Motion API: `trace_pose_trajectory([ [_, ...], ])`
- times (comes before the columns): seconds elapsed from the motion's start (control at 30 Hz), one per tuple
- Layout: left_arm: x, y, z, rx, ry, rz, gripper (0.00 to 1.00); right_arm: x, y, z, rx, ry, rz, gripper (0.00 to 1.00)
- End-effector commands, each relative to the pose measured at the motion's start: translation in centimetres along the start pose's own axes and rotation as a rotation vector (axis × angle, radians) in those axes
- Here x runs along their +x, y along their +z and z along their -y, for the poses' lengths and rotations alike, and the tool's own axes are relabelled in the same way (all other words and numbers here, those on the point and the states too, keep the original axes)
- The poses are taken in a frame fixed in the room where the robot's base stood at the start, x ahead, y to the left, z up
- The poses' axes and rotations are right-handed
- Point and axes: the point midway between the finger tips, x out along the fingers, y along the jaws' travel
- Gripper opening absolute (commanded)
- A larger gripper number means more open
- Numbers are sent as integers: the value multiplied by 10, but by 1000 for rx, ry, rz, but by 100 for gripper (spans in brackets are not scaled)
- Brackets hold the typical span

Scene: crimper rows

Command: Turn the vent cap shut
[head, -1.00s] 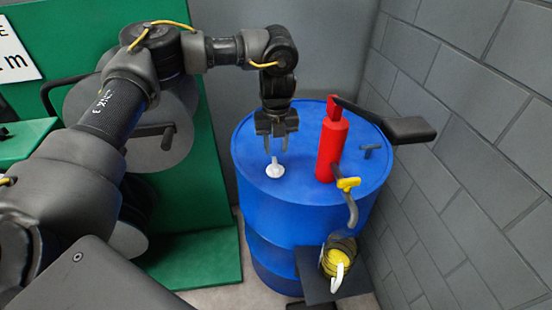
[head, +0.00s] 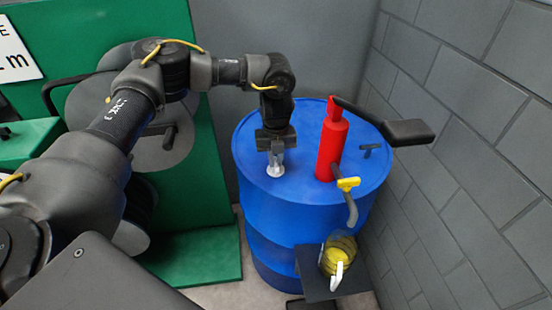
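The pale vent cap (head: 275,172) stands on the top of the blue drum (head: 255,190), left of the red pump. My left gripper (head: 276,163) points straight down over the vent cap, with its fingertips at the cap's upper part. The fingers hide most of the cap's stem. I cannot tell whether the fingers are closed on it or only around it. My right gripper is not in view.
A red pump (head: 332,150) with a dark handle (head: 408,131) and a yellow-tipped spout (head: 347,185) stands close to the right. A small dark fitting (head: 371,150) is behind it. A grey block wall (head: 470,150) bounds the right; a green stand (head: 190,255) is at left.

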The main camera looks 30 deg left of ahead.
Motion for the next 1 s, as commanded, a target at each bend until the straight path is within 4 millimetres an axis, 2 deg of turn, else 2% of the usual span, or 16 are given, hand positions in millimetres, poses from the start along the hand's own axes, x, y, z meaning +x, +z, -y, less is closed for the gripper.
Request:
trace_pose_trajectory([
  [0.47,0,1,0,75,0,1,0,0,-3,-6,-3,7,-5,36],
  [1.0,1,1,0,538,-1,2,0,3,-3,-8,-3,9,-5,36],
])
